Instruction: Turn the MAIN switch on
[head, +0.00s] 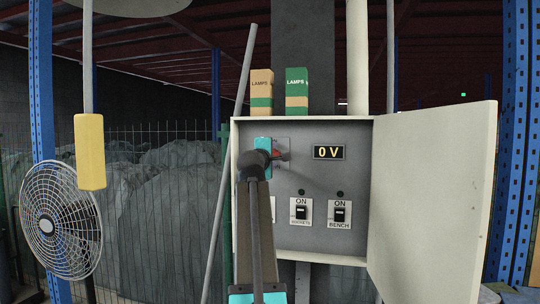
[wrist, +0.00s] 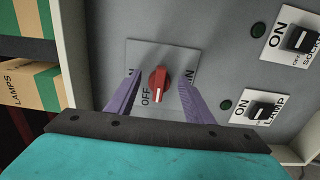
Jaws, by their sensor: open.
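The MAIN switch is a red rotary knob (wrist: 159,80) on a grey plate (wrist: 143,50) in the wrist view. OFF is printed beside its lower left; other lettering on the plate is partly hidden by my fingers. In the head view the knob (head: 281,155) shows as a bit of red beside my gripper. My gripper (wrist: 159,76) is open, with one purple finger on each side of the knob. I cannot tell whether the fingers touch it. The display (head: 329,152) reads 0 V.
The SOCKETS switch (head: 301,212) and BENCH switch (head: 340,213) sit below; a LAMP switch (wrist: 262,109) shows in the wrist view. The cabinet door (head: 435,190) stands open at right. Two LAMPS boxes (head: 297,88) stand on top. A yellow block (head: 89,150) hangs at left.

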